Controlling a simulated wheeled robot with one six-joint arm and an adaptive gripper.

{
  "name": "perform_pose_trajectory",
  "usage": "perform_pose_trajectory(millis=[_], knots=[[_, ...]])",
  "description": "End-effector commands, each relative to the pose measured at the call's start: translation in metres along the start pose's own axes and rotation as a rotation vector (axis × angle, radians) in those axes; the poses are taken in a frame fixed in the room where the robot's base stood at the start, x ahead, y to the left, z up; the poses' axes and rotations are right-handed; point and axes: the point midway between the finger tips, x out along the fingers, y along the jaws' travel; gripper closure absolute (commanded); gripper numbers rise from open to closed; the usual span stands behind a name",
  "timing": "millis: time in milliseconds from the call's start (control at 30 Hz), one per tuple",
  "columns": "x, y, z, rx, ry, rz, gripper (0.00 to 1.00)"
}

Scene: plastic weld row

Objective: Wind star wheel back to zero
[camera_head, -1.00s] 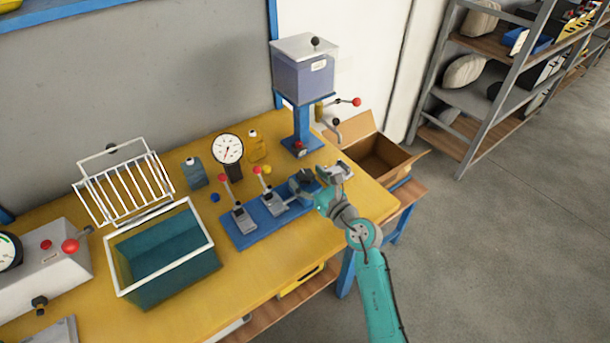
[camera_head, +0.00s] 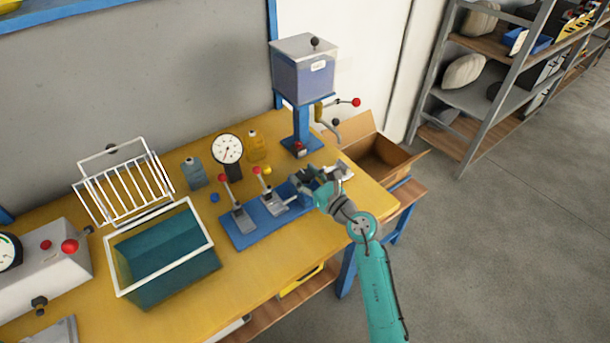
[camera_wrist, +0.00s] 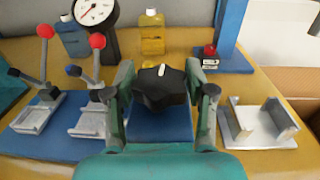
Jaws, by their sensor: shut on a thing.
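The star wheel is a black lobed knob with a white mark on top (camera_wrist: 160,88), in the middle of the wrist view. The white mark points away from me, toward the back of the bench. My gripper (camera_wrist: 162,96) is shut on the star wheel, one finger on each side of it. In the head view my gripper (camera_head: 318,186) is at the right end of the blue base plate (camera_head: 246,236) and hides most of the wheel.
Two red-knobbed lever clamps (camera_head: 239,214) stand left of the wheel. A metal bracket (camera_wrist: 258,124) is close on its right. A dial gauge (camera_head: 228,148), bottles (camera_head: 194,172) and a blue post (camera_head: 302,128) stand behind. A teal tank (camera_head: 165,262) is farther left.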

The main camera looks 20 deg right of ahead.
Motion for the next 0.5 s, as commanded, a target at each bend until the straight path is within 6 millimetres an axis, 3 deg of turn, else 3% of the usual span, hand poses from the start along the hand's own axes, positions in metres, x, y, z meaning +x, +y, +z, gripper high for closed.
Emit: perform_pose_trajectory(millis=[467, 500], knots=[[-0.0008, -0.0002, -0.0003, -0.002, -0.003, 0.075, 0.80], [-0.0008, -0.0001, -0.0003, -0.002, -0.003, 0.075, 0.43]])
